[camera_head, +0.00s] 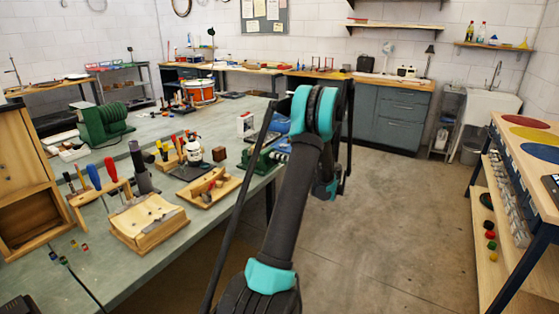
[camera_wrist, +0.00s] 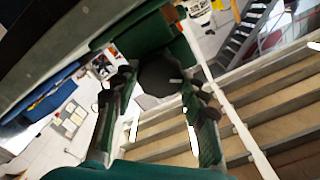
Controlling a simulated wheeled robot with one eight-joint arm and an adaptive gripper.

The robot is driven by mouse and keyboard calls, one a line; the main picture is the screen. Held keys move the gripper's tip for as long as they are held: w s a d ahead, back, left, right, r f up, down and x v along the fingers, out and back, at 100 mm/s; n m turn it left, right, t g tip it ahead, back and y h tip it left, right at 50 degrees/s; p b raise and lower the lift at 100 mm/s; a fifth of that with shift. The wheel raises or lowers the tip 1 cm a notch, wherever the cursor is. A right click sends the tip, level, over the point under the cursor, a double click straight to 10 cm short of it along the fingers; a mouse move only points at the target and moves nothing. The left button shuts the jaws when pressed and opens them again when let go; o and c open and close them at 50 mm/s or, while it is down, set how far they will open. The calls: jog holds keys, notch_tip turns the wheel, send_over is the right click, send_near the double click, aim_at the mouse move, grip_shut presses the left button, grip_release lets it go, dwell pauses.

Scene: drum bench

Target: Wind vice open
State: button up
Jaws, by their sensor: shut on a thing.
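The green vice (camera_head: 258,160) is at the right edge of the near bench in the head view, partly hidden behind my arm. In the wrist view its green body (camera_wrist: 145,43) fills the top middle, with a dark round end of the screw and handle (camera_wrist: 158,76) facing the camera. My gripper (camera_wrist: 160,92) has one finger on each side of this dark part and is shut on it. The exact contact and the handle bar are hard to make out.
The near bench (camera_head: 150,260) holds a wooden box (camera_head: 147,222), a tray of tools (camera_head: 209,188) and a green ribbed machine (camera_head: 104,122). A table with coloured discs (camera_head: 525,134) stands at the right. The floor (camera_head: 400,220) between is clear.

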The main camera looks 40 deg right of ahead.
jog(key=shift+a+n, duration=0.1)
jog(key=shift+n, duration=1.1)
jog(key=o, duration=1.2)
jog(key=shift+w, duration=0.1)
jog(key=shift+c, duration=0.2)
jog(key=v, duration=1.2)
jog(key=shift+f, duration=0.1)
